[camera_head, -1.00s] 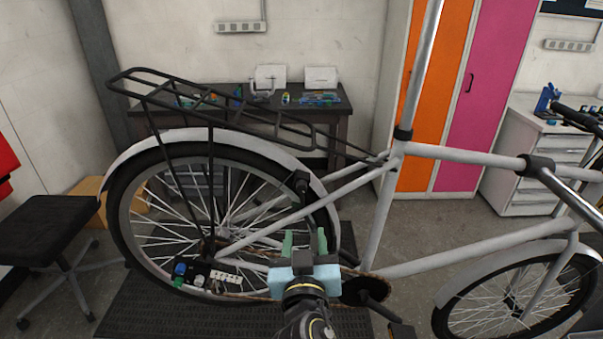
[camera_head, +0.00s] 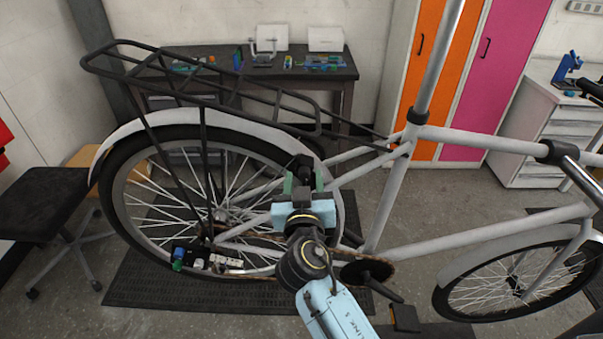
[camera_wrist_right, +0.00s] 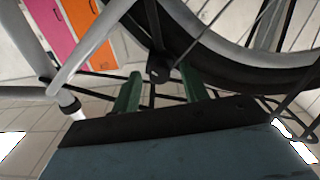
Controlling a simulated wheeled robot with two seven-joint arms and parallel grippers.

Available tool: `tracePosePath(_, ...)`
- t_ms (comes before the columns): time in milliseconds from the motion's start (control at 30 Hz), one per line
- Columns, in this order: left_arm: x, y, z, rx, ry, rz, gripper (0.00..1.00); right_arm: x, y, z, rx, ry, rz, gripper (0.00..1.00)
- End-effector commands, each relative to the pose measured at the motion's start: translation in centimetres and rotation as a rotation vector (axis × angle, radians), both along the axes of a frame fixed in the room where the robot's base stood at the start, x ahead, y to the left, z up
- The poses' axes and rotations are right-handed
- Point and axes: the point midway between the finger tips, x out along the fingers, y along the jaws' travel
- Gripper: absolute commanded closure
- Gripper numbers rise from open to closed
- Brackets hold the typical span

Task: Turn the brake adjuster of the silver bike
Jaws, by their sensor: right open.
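The silver bike (camera_head: 392,195) stands side-on across the head view, its rear wheel at the left. A small black brake part (camera_head: 304,160) sits at the frame by the front edge of the rear wheel; I cannot make out the adjuster itself. My right gripper (camera_head: 303,182) is just below this part, its green fingers open and pointing up. In the right wrist view, a black block (camera_wrist_right: 158,71) shows beside the tyre, in line with the gap between the two fingers (camera_wrist_right: 161,86). I cannot tell whether they touch it. My left gripper is out of view.
The black rear rack (camera_head: 215,85) overhangs the wheel. The spokes, chain and crank (camera_head: 368,272) lie close around my right arm. A dark workbench (camera_head: 345,75) stands behind, a black stool (camera_head: 45,205) at the left and a drawer cabinet (camera_head: 545,130) at the right.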

Motion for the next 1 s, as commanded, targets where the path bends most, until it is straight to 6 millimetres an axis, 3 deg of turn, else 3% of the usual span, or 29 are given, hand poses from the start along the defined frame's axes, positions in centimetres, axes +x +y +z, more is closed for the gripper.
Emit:
tracePosePath(267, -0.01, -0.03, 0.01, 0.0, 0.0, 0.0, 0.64, 0.06, -0.05, -0.02, 0.0, 0.0, -0.001, 0.56)
tracePosePath(600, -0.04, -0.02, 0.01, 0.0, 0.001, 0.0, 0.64, 0.05, -0.04, -0.01, 0.0, 0.0, -0.001, 1.0)
tracePosePath(1000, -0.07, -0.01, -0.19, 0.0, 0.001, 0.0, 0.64, 0.06, -0.04, 0.0, -0.078, -0.001, -0.001, 1.0)
